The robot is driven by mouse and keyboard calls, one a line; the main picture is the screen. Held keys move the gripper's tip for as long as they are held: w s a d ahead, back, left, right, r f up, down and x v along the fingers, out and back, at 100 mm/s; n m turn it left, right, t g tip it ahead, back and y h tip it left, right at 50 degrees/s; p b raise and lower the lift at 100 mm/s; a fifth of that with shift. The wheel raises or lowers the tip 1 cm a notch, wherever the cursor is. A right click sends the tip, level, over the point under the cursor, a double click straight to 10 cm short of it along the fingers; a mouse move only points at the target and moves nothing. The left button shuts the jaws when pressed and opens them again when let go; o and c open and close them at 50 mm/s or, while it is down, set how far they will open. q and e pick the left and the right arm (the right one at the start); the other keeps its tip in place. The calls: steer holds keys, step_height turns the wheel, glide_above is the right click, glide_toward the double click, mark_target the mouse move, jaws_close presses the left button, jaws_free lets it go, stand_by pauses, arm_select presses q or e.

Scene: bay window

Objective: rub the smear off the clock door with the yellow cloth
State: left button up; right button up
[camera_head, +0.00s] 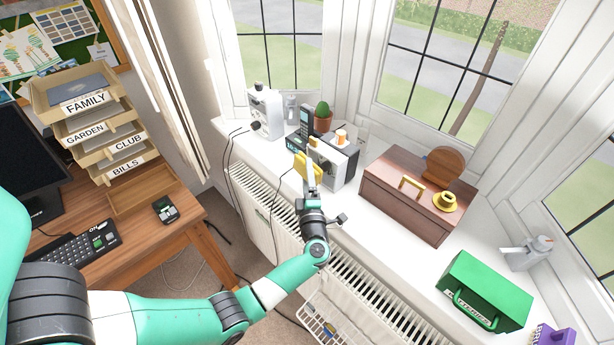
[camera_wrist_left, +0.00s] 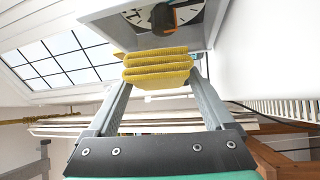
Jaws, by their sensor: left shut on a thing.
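My left gripper (camera_head: 310,178) is shut on the folded yellow cloth (camera_head: 306,167). In the left wrist view the cloth (camera_wrist_left: 156,68) is a thick stack of folds between the fingertips. The clock appears to be the pale box (camera_head: 326,157) with a dark side on the sill, just beyond the cloth. In the wrist view its white-framed face (camera_wrist_left: 205,15) shows black numerals, with a dark and orange patch (camera_wrist_left: 176,15) over it. I cannot tell whether this patch is the smear, nor whether the cloth touches the door. My right gripper is in neither view.
A cactus (camera_head: 323,115), a dark handset (camera_head: 305,122) and a white appliance (camera_head: 264,112) crowd the sill behind the clock. A wooden box (camera_head: 405,207) stands to its right, with a green case (camera_head: 484,290) farther along. A ribbed radiator (camera_head: 255,197) runs below the sill.

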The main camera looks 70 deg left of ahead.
mark_target(320, 180)
arm_select(q)
steer(key=shift+w+a+b, duration=0.2)
steer(key=shift+w+b, duration=0.15)
steer(key=shift+w, duration=0.15)
steer(key=shift+w+a+b, duration=0.15)
steer(key=shift+w+b, duration=0.15)
steer(key=shift+w, duration=0.15)
steer(key=shift+w+d, duration=0.25)
steer(key=shift+d, duration=0.4)
steer(key=shift+w+d, duration=0.2)
steer(key=shift+d, duration=0.4)
steer(key=shift+w+d, duration=0.25)
steer(key=shift+d, duration=0.4)
steer(key=shift+w, duration=0.1)
steer(key=shift+a, duration=0.1)
steer(key=shift+s+a+p, duration=0.3)
steer(key=shift+a, duration=0.25)
steer(key=shift+s+a, duration=0.25)
steer(key=shift+a, duration=0.4)
steer(key=shift+s+a, duration=0.25)
steer(key=shift+a, duration=0.4)
